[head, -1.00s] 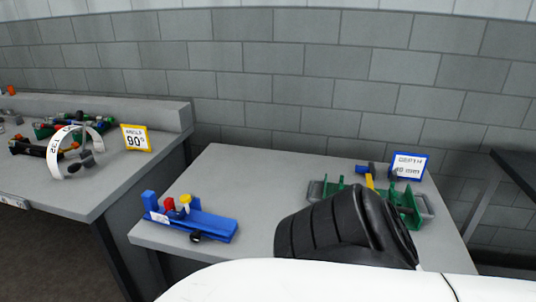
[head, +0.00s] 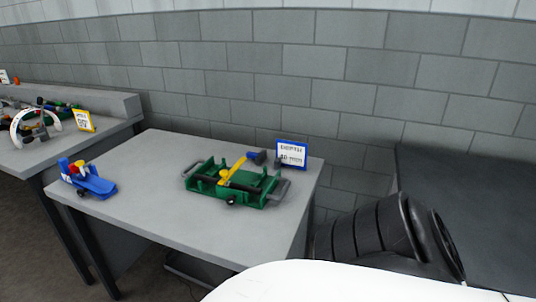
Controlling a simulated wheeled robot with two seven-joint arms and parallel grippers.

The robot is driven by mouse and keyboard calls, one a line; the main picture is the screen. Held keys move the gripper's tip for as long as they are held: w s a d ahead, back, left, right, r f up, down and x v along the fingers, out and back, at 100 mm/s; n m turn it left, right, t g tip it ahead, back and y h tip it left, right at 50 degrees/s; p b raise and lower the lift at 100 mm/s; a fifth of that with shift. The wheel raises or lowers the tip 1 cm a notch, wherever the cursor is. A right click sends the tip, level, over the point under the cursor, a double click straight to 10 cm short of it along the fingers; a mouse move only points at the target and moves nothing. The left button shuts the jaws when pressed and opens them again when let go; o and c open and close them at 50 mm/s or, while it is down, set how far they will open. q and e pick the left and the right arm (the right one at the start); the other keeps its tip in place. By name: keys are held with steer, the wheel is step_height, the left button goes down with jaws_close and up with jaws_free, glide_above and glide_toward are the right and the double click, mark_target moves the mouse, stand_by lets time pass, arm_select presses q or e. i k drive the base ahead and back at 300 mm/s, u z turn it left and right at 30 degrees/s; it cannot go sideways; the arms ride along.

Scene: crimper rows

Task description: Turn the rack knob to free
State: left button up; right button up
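A green rack-like fixture (head: 213,171) with grey end handles sits on the grey table. A yellow lever with a dark blue end (head: 236,167) lies across it. A small black round knob (head: 231,200) shows on its front side; its setting is too small to read. A blue fixture (head: 92,182) with red and yellow parts stands at the table's left, with another black knob (head: 82,193) at its front. I cannot tell for certain which knob is the rack knob. Neither of my grippers is in view.
A sign reading depth 40 mm (head: 291,154) stands behind the green fixture. The grey table (head: 180,226) is clear in front. Another bench (head: 22,158) with a yellow-edged sign (head: 83,121) is at left. A dark table (head: 480,200) is at right, beyond my black arm link.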

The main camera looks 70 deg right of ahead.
mark_target(230, 200)
steer(key=z, duration=1.4)
